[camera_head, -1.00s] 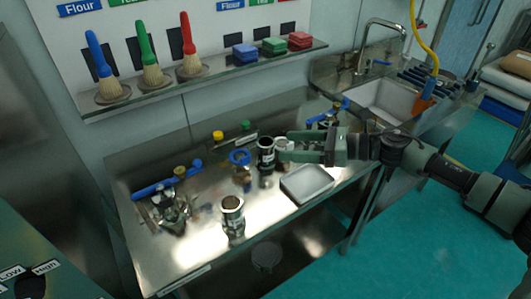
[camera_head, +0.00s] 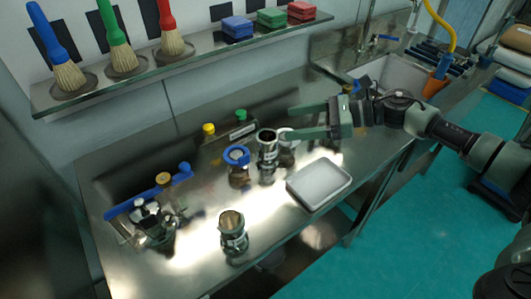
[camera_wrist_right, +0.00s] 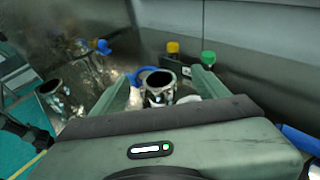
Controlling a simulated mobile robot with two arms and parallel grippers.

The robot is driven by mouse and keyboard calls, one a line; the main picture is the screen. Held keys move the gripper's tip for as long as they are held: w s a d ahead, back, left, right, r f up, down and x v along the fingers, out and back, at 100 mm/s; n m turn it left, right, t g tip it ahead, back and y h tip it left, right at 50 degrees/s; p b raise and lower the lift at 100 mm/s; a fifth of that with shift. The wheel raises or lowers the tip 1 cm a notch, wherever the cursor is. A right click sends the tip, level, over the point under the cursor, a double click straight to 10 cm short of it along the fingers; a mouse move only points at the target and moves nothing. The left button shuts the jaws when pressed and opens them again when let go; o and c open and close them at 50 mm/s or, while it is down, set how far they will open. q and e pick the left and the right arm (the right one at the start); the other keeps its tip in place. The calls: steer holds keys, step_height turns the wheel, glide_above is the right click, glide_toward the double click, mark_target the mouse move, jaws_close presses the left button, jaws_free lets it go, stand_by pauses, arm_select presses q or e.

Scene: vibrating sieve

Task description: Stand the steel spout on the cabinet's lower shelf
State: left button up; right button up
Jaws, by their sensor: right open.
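Open-topped steel tubes stand on the steel table (camera_head: 200,272); I cannot tell for certain which is the spout. One steel tube (camera_head: 267,145) stands upright at the middle, with another (camera_head: 287,150) close on its right. A third (camera_head: 233,232) stands alone near the front edge. My right gripper (camera_head: 287,122) is open and empty, to the right of and above the middle tube. In the right wrist view, the middle tube (camera_wrist_right: 158,90) shows between the spread fingers (camera_wrist_right: 160,76), apart from them. The left gripper is out of view. I cannot make out the cabinet's lower shelf.
A grey tray (camera_head: 319,184) lies right of the tubes. A blue-ringed fitting (camera_head: 238,165) stands left of them. A blue-handled part (camera_head: 148,190) lies farther left. Brushes (camera_head: 116,40) and coloured blocks (camera_head: 271,17) sit on the wall shelf (camera_head: 200,58). The sink (camera_head: 395,75) is at the right.

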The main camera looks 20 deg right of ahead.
mark_target(267, 135)
steer(key=a+f, duration=0.2)
steer(key=w+a+f, duration=0.1)
steer(key=a, duration=0.1)
steer(key=w+a+f, duration=0.1)
steer(key=a+f, duration=0.1)
steer(key=shift+w+a+f+p, duration=0.2)
steer(key=shift+a+f+p, duration=0.1)
steer(key=shift+f, duration=0.05)
steer(key=shift+w+a+f, duration=0.15)
steer(key=shift+a+f, duration=0.1)
steer(key=shift+a, duration=0.05)
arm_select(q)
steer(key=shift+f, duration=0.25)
arm_select(e)
steer(key=shift+c, duration=0.3)
steer(key=c, duration=1.5)
jaws_close()
steer(key=shift+r, duration=0.15)
